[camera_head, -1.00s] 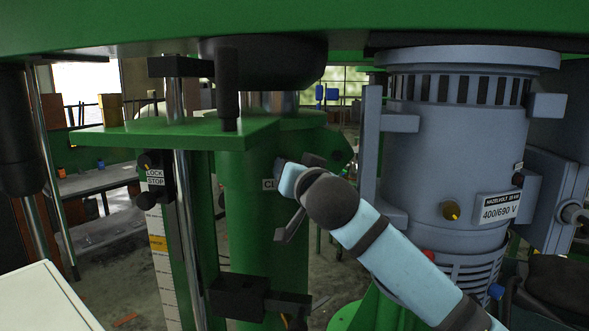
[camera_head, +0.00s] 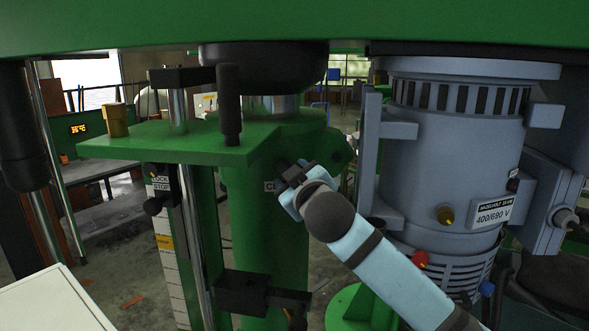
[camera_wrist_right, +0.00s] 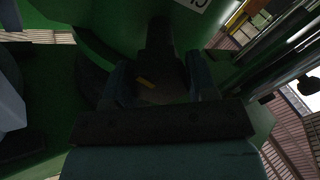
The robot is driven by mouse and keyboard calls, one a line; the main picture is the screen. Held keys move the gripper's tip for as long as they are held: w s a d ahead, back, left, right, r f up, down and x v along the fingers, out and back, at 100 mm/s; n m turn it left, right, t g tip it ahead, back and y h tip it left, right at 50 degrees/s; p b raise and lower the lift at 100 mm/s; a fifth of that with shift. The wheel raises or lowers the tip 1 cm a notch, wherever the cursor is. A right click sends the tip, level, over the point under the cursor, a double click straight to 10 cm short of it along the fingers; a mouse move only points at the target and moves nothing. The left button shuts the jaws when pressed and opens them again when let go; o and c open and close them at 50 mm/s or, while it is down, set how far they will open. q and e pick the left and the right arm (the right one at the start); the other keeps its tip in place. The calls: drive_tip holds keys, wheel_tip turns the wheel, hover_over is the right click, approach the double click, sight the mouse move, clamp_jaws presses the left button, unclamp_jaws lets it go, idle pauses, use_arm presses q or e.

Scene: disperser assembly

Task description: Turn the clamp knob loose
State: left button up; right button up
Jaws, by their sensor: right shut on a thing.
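My right gripper (camera_head: 288,180) comes in from the lower right of the head view and meets the front of the green column (camera_head: 248,235), beside a white label that is partly hidden. In the right wrist view the dark clamp knob (camera_wrist_right: 160,50) lies between the two fingers of my right gripper (camera_wrist_right: 162,82), which are shut on it. A small yellow mark shows on the knob. The knob's base and its contact with the fingers are dark and hard to make out. My left gripper is not in view.
A green shelf plate (camera_head: 190,140) and a lock/stop rod are left of the column. A green beam (camera_head: 290,22) spans the top.

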drive_tip(key=n+p, duration=0.2)
drive_tip(key=n, duration=0.1)
drive_tip(key=shift+r+n, duration=0.1)
drive_tip(key=shift+n, duration=0.3)
drive_tip(key=shift+n+p, duration=0.5)
drive_tip(key=shift+n, duration=0.7)
drive_tip(key=shift+f+n, duration=0.2)
drive_tip(key=shift+n, duration=1.2)
drive_tip(key=o, duration=0.9)
drive_tip(key=shift+c, duration=0.2)
drive_tip(key=shift+s, duration=0.1)
